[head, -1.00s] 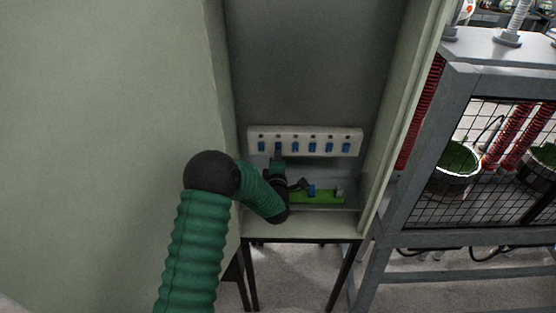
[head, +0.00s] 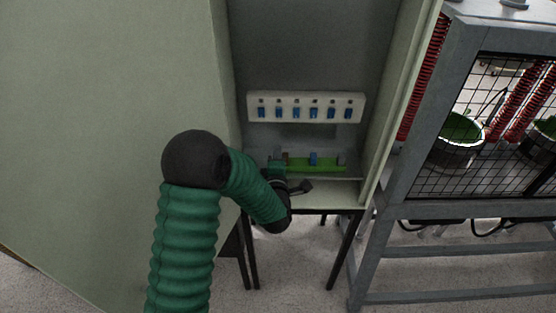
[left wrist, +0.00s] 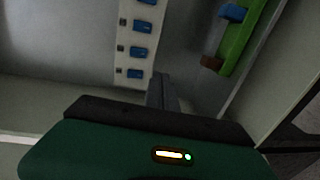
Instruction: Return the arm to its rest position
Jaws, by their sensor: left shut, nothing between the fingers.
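My left arm comes in from the lower left of the head view in a green sleeve with black joints. In the left wrist view the shut fingers (left wrist: 162,92) point up toward the switch panel. The white panel with a row of blue switches (head: 306,107) is on the cabinet's back wall, above and apart from the gripper. It also shows in the left wrist view (left wrist: 136,45). My right gripper is not in view.
A green strip with a blue block (head: 330,165) lies on the cabinet shelf close behind the gripper. The cabinet's side walls (head: 395,100) stand left and right of the opening. A grey mesh-sided frame (head: 440,209) stands at the right.

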